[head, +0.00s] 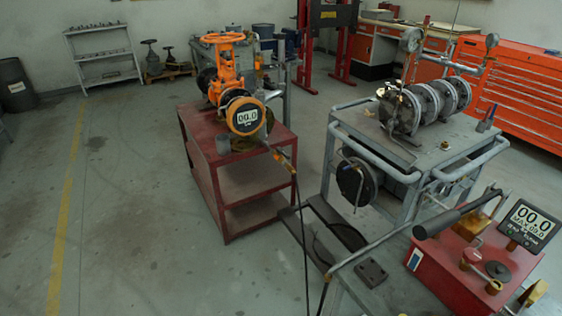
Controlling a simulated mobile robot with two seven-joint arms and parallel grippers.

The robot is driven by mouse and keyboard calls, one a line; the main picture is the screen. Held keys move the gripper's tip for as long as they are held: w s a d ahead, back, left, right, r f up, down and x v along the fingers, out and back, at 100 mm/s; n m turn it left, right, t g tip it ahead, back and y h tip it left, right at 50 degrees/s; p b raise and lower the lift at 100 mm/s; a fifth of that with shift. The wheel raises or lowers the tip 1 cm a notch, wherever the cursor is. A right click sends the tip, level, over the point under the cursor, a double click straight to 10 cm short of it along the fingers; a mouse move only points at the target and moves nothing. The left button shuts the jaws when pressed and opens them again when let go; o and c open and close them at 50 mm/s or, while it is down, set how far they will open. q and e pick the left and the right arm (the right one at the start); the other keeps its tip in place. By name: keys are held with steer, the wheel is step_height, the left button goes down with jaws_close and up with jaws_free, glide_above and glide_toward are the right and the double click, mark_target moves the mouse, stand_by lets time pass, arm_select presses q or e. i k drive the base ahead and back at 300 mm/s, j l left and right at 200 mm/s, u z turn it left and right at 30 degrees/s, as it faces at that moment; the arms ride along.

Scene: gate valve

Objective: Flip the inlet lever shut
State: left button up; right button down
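The orange gate valve (232,75) with its orange handwheel (226,38) stands on a red cart (225,165). A round gauge reading 00.0 (245,116) is on its front. A hose (297,215) runs down from a fitting beside it. A red pump box (470,265) at the lower right has a long dark handle (450,216) and a display reading 00.0 (531,223). A small blue-grey handle (487,119) stands at the right of the grey test bench (440,150). I cannot tell which part is the inlet lever. Neither of my grippers is in view.
Flanged metal pipework (425,102) and gauges sit on the bench. Its tubular rails (375,152) stick out towards the red cart. An orange drawer cabinet (530,95) stands behind. The floor (130,200) at left is clear; a rack (103,55) stands at the back.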

mark_target(279, 149)
steer(key=i+j, duration=0.3)
steer(key=i+j+z, duration=0.1)
steer(key=i+j, duration=0.25)
steer(key=j, duration=0.15)
steer(key=i+j, duration=0.3)
steer(key=i+j+z, duration=0.15)
steer(key=i+j, duration=0.15)
steer(key=j, duration=0.25)
steer(key=i+j, duration=0.3)
steer(key=j, duration=0.15)
steer(key=i+j+z, duration=0.1)
steer(key=i+j, duration=0.2)
steer(key=j, duration=0.15)
